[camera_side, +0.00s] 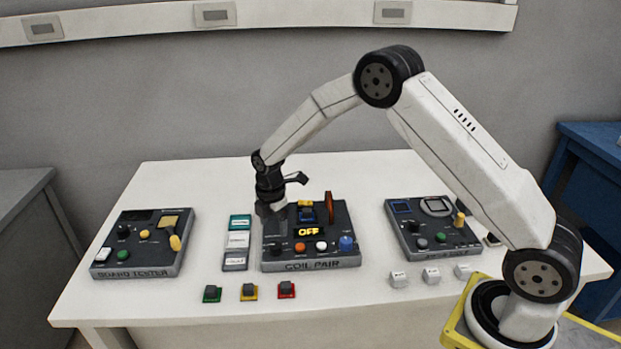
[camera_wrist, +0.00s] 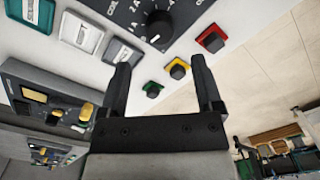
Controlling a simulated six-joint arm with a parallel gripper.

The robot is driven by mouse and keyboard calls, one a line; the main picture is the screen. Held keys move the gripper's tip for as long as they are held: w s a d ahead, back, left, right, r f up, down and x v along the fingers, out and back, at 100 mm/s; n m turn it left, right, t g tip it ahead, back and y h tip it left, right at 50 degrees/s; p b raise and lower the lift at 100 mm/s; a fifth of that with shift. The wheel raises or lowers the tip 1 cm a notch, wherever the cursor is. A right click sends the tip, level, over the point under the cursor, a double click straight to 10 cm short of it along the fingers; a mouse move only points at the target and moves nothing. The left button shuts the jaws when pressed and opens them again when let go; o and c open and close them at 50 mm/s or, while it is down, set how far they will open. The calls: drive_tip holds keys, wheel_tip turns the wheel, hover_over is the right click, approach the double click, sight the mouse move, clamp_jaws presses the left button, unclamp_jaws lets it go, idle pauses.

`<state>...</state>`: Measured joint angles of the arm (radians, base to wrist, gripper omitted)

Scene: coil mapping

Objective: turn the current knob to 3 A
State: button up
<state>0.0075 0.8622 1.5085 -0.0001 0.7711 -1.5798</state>
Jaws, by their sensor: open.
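The coil pair panel (camera_side: 315,264) is a dark box in the middle of the table. Its black round knob (camera_wrist: 158,28) shows in the wrist view with a scale of A marks around its left side. A white pointer mark on the knob faces down and left; the exact value is too small to read. My gripper (camera_side: 268,210) is over the left part of the panel in the side view. In the wrist view my gripper (camera_wrist: 160,65) is open and empty, with the knob beyond its fingertips and apart from them. The panel's display (camera_side: 307,232) reads OFF.
A board tester (camera_side: 138,273) stands left and another panel (camera_side: 433,250) right. Cards (camera_side: 238,240) lie beside the coil panel. Green (camera_side: 212,294), yellow (camera_side: 249,292) and red (camera_side: 286,290) blocks sit in front. An upright orange disc (camera_side: 329,208) stands on the coil panel.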

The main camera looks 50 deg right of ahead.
sight(275, 245)
drive_tip(key=shift+f, duration=3.55)
clamp_jaws()
